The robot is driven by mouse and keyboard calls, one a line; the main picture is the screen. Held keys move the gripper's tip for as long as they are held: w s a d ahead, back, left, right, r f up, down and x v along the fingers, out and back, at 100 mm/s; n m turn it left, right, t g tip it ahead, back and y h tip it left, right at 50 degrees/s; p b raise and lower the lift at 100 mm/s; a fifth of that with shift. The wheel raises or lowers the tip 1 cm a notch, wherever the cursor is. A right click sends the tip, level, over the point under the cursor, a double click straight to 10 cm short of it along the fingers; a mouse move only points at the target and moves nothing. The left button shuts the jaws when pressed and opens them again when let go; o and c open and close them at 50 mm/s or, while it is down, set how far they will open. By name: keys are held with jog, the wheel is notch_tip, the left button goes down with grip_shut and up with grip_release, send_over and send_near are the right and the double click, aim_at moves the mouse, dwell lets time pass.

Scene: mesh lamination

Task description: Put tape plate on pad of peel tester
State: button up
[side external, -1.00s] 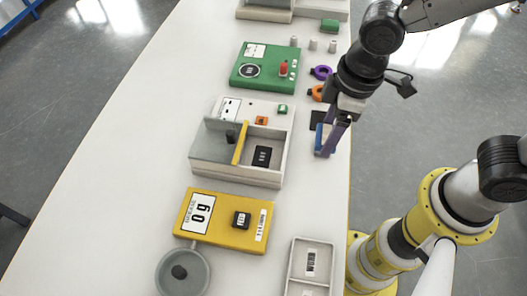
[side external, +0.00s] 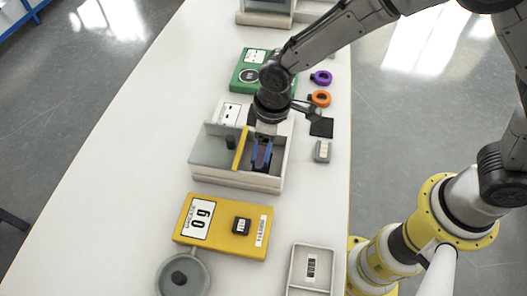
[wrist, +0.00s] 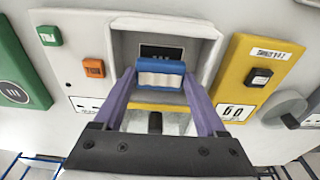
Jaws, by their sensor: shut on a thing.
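The tape plate is a small blue piece with a pale band; in the wrist view the tape plate (wrist: 160,67) sits crosswise between my purple fingers. My gripper (wrist: 159,80) is shut on it. The peel tester (side external: 210,175) is a pale grey box with a yellow bar (side external: 241,148) across its middle. In the side view my gripper (side external: 262,153) points down over the right compartment. The dark pad (wrist: 160,52) shows just beyond the plate in the wrist view. In the side view my gripper mostly covers the pad. Whether plate and pad touch, I cannot tell.
A yellow scale (side external: 220,235) stands in front, a green device (side external: 247,80) behind. Tester walls and the yellow bar border the compartment closely.

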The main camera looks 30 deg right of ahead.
jog(key=shift+f, duration=1.4)
jog(key=shift+f, duration=0.15)
jog(key=o, duration=1.3)
jog(key=shift+s, duration=0.1)
notch_tip(320, 180, up, 12)
jog(key=s+d, duration=0.1)
jog(key=shift+d+r, duration=0.15)
jog(key=shift+r, duration=0.05)
